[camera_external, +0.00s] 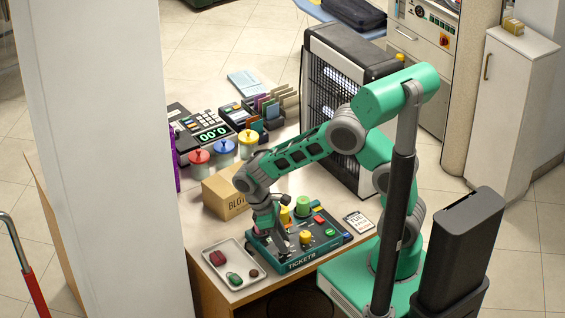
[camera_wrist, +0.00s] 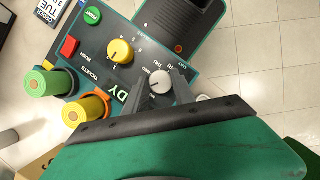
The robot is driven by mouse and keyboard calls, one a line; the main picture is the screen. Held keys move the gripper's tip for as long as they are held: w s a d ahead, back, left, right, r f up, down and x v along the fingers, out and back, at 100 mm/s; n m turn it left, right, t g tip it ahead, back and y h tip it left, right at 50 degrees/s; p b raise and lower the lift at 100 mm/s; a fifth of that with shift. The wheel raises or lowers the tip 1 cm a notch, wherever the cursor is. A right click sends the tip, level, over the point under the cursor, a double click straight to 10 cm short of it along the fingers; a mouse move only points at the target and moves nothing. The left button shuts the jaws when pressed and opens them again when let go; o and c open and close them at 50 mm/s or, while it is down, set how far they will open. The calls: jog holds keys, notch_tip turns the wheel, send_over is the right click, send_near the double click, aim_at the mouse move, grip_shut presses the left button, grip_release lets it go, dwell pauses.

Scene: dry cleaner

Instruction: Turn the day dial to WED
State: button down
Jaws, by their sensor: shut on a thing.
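The teal ticket panel (camera_external: 300,262) lies on the counter, marked TICKETS on its front edge. In the wrist view the small pale grey day dial (camera_wrist: 160,79) sits on the panel (camera_wrist: 140,73) near my fingertips. Small day letters are printed beside it; I cannot read for certain which one it points to. My gripper (camera_wrist: 164,86) is shut on the dial, one finger on each side. In the external view my gripper (camera_external: 280,250) is low over the panel's left part, and the arm hides the dial there.
The panel carries a yellow knob (camera_wrist: 120,52), a red RUSH button (camera_wrist: 69,47), a green PRINT button (camera_wrist: 92,16), and green (camera_wrist: 50,84) and yellow (camera_wrist: 88,110) cylinders. A calendar card (camera_external: 358,222) reads TUE. A tray (camera_external: 218,255) and a cardboard box (camera_external: 222,198) stand close by.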

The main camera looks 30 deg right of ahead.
jog(key=m+y, duration=0.1)
jog(key=m, duration=0.1)
jog(key=shift+w+m+g, duration=0.1)
jog(key=shift+m+g, duration=0.2)
jog(key=shift+m, duration=0.1)
jog(key=m, duration=0.1)
jog(key=m+y, duration=0.1)
jog(key=shift+d+r+m, duration=0.15)
jog(key=shift+m, duration=0.25)
jog(key=m+y+p, duration=0.1)
jog(key=m+p, duration=0.1)
jog(key=m, duration=0.1)
jog(key=shift+g+p, duration=0.3)
jog(key=shift+d+m+y+p, duration=0.1)
jog(key=shift+m+y+p, duration=0.65)
jog(key=shift+m, duration=0.75)
jog(key=c, duration=1.1)
grip_release()
jog(key=shift+o, duration=0.2)
jog(key=v, duration=0.7)
jog(key=shift+r+b, duration=0.25)
jog(key=shift+b, duration=0.2)
